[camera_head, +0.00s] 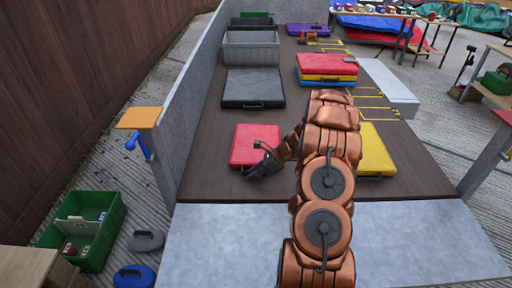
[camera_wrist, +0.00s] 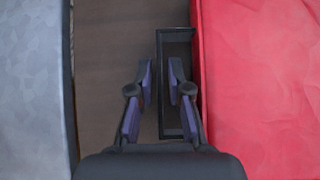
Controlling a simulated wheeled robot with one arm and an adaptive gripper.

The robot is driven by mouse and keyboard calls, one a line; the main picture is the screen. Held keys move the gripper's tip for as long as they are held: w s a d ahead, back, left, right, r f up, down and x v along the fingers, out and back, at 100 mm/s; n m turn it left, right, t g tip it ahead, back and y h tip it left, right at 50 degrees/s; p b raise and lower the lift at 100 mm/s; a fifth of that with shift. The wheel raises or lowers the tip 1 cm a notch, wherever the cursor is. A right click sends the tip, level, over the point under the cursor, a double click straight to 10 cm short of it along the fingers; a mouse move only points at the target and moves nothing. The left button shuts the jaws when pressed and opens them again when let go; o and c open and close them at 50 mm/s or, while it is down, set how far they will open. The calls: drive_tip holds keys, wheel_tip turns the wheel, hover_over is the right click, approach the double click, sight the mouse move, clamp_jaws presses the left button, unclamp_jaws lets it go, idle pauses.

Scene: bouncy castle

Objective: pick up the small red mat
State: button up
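The small red mat (camera_head: 262,137) lies flat on the dark floor of the bay, at its near end. In the wrist view the red mat (camera_wrist: 262,90) fills the right side, and its black handle (camera_wrist: 175,32) sticks out to the left. My gripper (camera_head: 252,172) is at the mat's near edge. In the wrist view my gripper (camera_wrist: 161,72) is open, with the handle's outer bar between its fingers and the right finger over the handle's opening. Gaps show on both sides of the bar. I cannot tell the fingers' height relative to the handle.
A yellow mat (camera_head: 375,155) lies to the right, behind my arm. A black case (camera_head: 253,86), a grey crate (camera_head: 251,50) and a red-yellow-blue mat stack (camera_head: 327,67) stand farther back. A grey wall (camera_head: 195,95) runs along the left. A pale ledge (camera_head: 225,240) lies in front.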

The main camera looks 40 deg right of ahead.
clamp_jaws()
idle(0.5)
